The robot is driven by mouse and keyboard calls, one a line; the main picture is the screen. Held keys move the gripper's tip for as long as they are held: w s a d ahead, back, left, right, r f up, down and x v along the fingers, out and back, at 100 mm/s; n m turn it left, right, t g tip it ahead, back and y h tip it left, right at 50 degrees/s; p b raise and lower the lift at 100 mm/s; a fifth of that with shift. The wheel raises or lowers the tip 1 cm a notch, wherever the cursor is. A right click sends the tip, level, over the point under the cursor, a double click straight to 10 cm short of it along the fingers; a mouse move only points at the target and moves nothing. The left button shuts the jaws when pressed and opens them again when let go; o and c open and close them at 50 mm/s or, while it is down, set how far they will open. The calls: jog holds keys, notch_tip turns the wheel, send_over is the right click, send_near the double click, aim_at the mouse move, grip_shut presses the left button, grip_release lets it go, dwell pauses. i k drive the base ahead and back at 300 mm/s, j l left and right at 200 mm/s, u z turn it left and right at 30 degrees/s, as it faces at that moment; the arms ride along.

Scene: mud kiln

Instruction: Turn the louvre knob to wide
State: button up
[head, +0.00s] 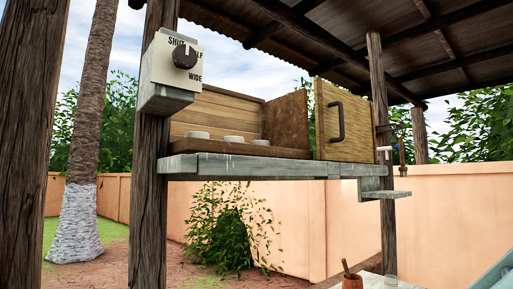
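The louvre knob (184,57) is a dark round knob on the face of a pale box (160,72), which is fixed to a wooden post at upper left in the head view. Black lettering around it reads SHUT above, HALF at upper right and WIDE at lower right. The knob partly covers the lettering at SHUT and HALF. The picture is too small to tell surely which mark it points at. My gripper does not show in this view, and nothing visible touches the knob.
Right of the knob, an open wooden cabinet (286,118) with a handled door (333,115) stands on a grey shelf (250,168), with several white discs inside. Thick posts stand left (150,210) and right (380,100). A brown pot (352,281) is low at right.

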aim_at(184, 57)
jog(key=u, duration=0.65)
jog(key=z, duration=0.9)
jog(key=u, duration=1.1)
